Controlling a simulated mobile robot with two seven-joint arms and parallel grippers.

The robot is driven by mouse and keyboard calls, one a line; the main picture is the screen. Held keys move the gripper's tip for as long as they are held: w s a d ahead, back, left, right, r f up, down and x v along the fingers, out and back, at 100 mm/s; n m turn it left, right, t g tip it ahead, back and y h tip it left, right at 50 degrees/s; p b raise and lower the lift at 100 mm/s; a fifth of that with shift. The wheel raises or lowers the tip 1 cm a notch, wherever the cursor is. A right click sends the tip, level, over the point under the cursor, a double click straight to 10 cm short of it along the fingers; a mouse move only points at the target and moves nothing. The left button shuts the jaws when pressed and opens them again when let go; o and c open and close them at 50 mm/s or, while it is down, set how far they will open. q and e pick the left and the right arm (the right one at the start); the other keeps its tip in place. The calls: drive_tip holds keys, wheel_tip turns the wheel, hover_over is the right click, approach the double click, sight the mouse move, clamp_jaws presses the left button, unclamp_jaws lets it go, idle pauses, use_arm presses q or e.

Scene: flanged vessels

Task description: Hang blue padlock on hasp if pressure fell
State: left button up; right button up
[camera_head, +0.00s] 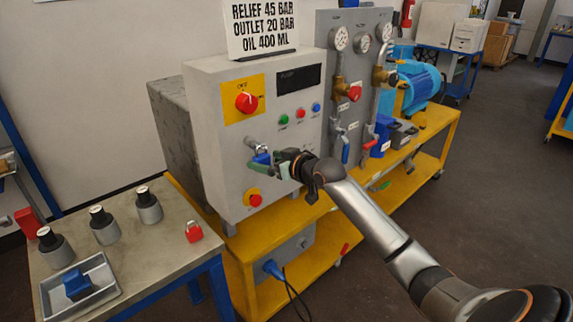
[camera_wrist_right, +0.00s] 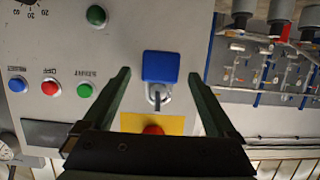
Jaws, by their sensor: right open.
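A blue padlock (camera_wrist_right: 160,66) hangs at the metal hasp (camera_wrist_right: 157,97) on the front of the grey control cabinet; its shackle appears to pass through the hasp. In the head view the padlock (camera_head: 261,158) is partly hidden by my right gripper (camera_head: 267,164). In the right wrist view my right gripper (camera_wrist_right: 160,77) is open, with one finger on each side of the padlock and gaps between. Pressure gauges (camera_head: 339,38) sit on the grey panel to the right; their needles are too small to read. My left gripper is out of view.
A red rotary switch (camera_head: 246,102) sits above the hasp, a red button (camera_head: 254,200) below. The side table (camera_head: 150,262) holds several grey-and-black vessels, a red padlock (camera_head: 193,231) and a tray (camera_head: 103,276) with a blue block (camera_head: 77,284). A sign (camera_head: 262,27) stands on the cabinet.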

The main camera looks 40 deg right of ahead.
drive_tip(key=v, duration=0.9)
drive_tip(key=shift+s+r+b, duration=0.15)
drive_tip(key=shift+s+b, duration=0.15)
drive_tip(key=shift+b, duration=0.1)
drive_tip(key=s+a+f+g, duration=0.1)
drive_tip(key=s+a+f, duration=0.15)
drive_tip(key=f, duration=0.45)
drive_tip(key=s+a+f+g, duration=0.1)
drive_tip(key=s+a+f, duration=0.15)
drive_tip(key=f, duration=0.45)
drive_tip(key=s+a+f+g, duration=0.1)
drive_tip(key=s+a+f, duration=0.15)
drive_tip(key=f, duration=0.35)
drive_tip(key=s+a+f+n+g+y, duration=0.1)
drive_tip(key=s+a+f+g, duration=0.1)
drive_tip(key=s+a+f, duration=1.3)
drive_tip(key=s, duration=0.2)
drive_tip(key=shift+s+a+f, duration=0.2)
drive_tip(key=shift+s+a, duration=0.05)
drive_tip(key=shift+s, duration=0.05)
